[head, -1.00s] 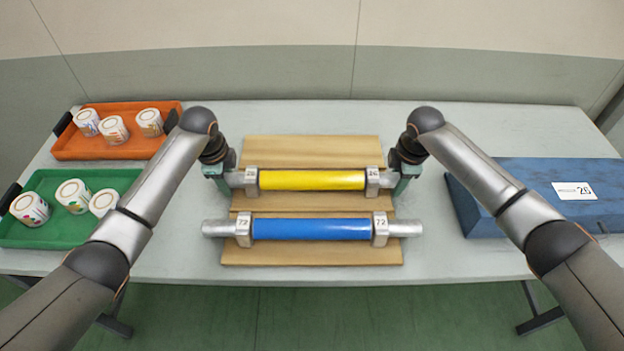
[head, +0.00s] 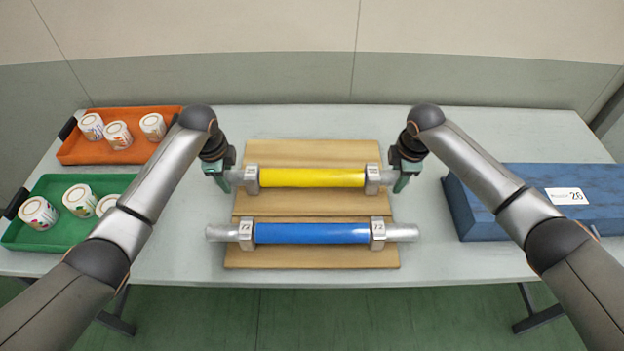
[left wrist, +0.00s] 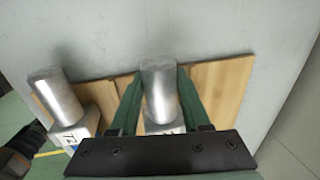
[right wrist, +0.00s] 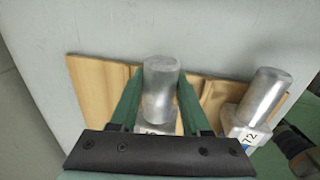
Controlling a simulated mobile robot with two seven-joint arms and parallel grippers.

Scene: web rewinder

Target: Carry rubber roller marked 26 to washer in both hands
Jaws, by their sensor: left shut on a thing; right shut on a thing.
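The yellow rubber roller (head: 312,177) has bright metal ends and end blocks; the right block reads 26, the left number is hard to read. It lies level over the back of the wooden stand (head: 312,152). My left gripper (head: 224,180) is shut on its left metal end, which shows between the fingers in the left wrist view (left wrist: 160,92). My right gripper (head: 400,178) is shut on its right end, seen in the right wrist view (right wrist: 160,92). A blue box (head: 500,200) with a white label reading 26 stands at the right; I cannot tell whether it is the washer.
A blue roller (head: 312,233) marked 72 rests on the stand just in front. An orange tray (head: 95,156) and a green tray (head: 60,232), holding white cups, stand at the left. Bare table (head: 425,255) lies between stand and blue box.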

